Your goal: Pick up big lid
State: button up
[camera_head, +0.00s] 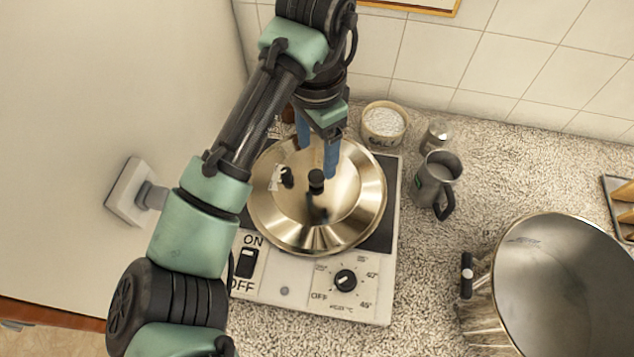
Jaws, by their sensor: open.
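The big lid (350,220) is a round, shiny metal disc with a small black knob (316,181) at its middle. It lies over the dark top of a white hot plate (300,292); whether anything is under it is hidden. My gripper (318,150) comes down from above with its blue fingers apart. The fingers are over the back part of the lid, just behind the knob as seen in the picture. Nothing is between them that I can see. I cannot tell how high the fingertips are above the lid.
A salt bowl (384,121), a small metal shaker (435,138) and a metal mug (437,181) stand right of the hot plate. A large pot (565,285) stands at the front right. A plug (150,195) sits on the left wall. The tiled wall closes the back.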

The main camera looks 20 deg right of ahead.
aim_at(316, 175)
jog(key=f, duration=0.2)
jog(key=f+b, duration=0.1)
jog(key=f, duration=0.2)
jog(key=f+b, duration=0.1)
jog(key=f, duration=0.2)
jog(key=shift+w+d+f, duration=0.15)
jog(key=shift+w+f, duration=0.1)
jog(key=shift+w, duration=0.1)
grip_shut()
